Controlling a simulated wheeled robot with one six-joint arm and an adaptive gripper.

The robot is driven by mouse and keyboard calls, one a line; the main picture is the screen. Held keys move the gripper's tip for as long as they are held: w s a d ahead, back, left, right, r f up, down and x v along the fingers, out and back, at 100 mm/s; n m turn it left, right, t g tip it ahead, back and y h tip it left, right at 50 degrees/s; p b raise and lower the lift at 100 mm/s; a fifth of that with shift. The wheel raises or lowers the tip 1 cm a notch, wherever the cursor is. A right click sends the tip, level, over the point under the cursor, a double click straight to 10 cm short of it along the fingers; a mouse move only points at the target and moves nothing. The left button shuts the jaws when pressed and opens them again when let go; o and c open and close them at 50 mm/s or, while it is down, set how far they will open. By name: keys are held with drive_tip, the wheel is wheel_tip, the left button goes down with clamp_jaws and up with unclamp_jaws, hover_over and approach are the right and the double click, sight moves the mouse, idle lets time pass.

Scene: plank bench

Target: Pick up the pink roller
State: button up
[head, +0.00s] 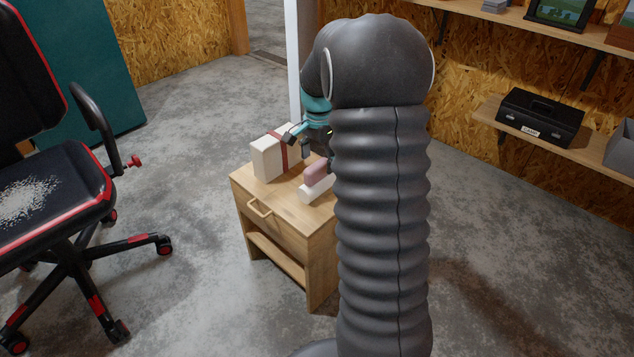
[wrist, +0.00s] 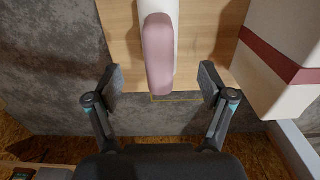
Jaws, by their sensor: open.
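The pink roller (head: 317,171) lies on top of a white block-like piece (head: 316,190) on a small wooden cabinet (head: 262,193). In the wrist view the pink roller (wrist: 158,55) points down the picture, with the white piece (wrist: 156,6) behind it. My gripper (wrist: 160,82) is open, with one finger on each side of the roller's near end and gaps on both sides. In the head view my gripper (head: 303,143) is by the roller, and my arm hides part of the cabinet's right side.
A cream box with a dark red band (head: 266,160) stands close by on the cabinet; it fills the right of the wrist view (wrist: 276,75). A black and red chair (head: 60,185) is at left. Shelves with a black case (head: 540,118) line the right wall.

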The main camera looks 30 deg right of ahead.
sight(317, 175)
drive_tip(key=shift+s+a+f, duration=0.1)
drive_tip(key=shift+f, duration=1.55)
drive_tip(key=shift+a+f, duration=0.1)
drive_tip(key=shift+f, duration=1.55)
drive_tip(key=c, duration=1.3)
drive_tip(key=shift+r, duration=0.1)
drive_tip(key=shift+r, duration=0.55)
drive_tip(key=r, duration=0.3)
drive_tip(key=shift+s+d+r, duration=0.2)
drive_tip(key=shift+d, duration=0.15)
drive_tip(key=s+d+r, duration=0.6)
drive_tip(key=d, duration=0.3)
drive_tip(key=shift+r, duration=0.2)
